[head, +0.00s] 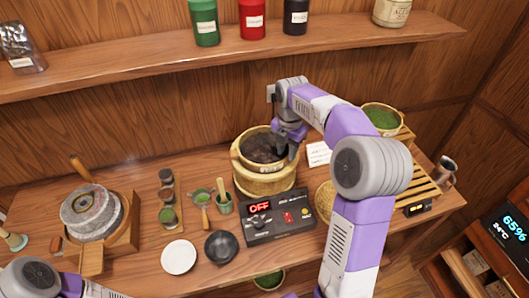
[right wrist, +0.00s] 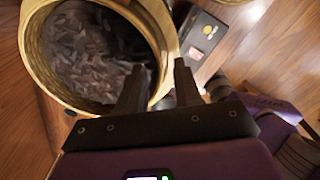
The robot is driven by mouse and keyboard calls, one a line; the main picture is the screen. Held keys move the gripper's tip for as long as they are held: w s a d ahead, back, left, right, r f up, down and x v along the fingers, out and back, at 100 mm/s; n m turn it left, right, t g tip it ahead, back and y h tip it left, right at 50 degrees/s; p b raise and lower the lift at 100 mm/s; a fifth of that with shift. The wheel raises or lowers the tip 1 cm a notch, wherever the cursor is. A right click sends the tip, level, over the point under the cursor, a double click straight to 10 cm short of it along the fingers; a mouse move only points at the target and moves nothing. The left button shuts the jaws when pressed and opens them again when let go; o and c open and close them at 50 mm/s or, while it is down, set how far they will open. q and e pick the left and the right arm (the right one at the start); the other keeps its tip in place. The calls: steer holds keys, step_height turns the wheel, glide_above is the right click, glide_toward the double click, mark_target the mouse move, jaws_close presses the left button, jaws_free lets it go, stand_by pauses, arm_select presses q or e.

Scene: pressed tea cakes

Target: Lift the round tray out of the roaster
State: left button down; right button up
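The roaster (head: 262,184) is a round, pale woven-looking drum at the middle of the counter. A round tray's pale rim (head: 239,152) appears at its top, with dark leaf-like pieces inside; I cannot tell clearly where tray and roaster part. In the right wrist view the rim (right wrist: 165,28) and grey-brown pieces show up close. My right gripper (head: 285,147) reaches down at the right side of the rim. In the right wrist view its fingers (right wrist: 158,70) are apart, one over the inside, the other outside the rim. My left arm shows at the lower left; its gripper is out of view.
A control box (head: 277,224) reading OFF stands in front of the roaster. A white plate (head: 179,257) and black bowl (head: 220,246) are front left, a stone mill (head: 92,212) far left. A wooden rack (head: 408,187) stands right. A shelf (head: 230,55) runs above.

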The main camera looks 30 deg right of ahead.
steer(key=f, duration=0.3)
steer(key=shift+w+f, duration=0.2)
steer(key=shift+w, duration=0.05)
steer(key=shift+c, duration=0.3)
jaws_close()
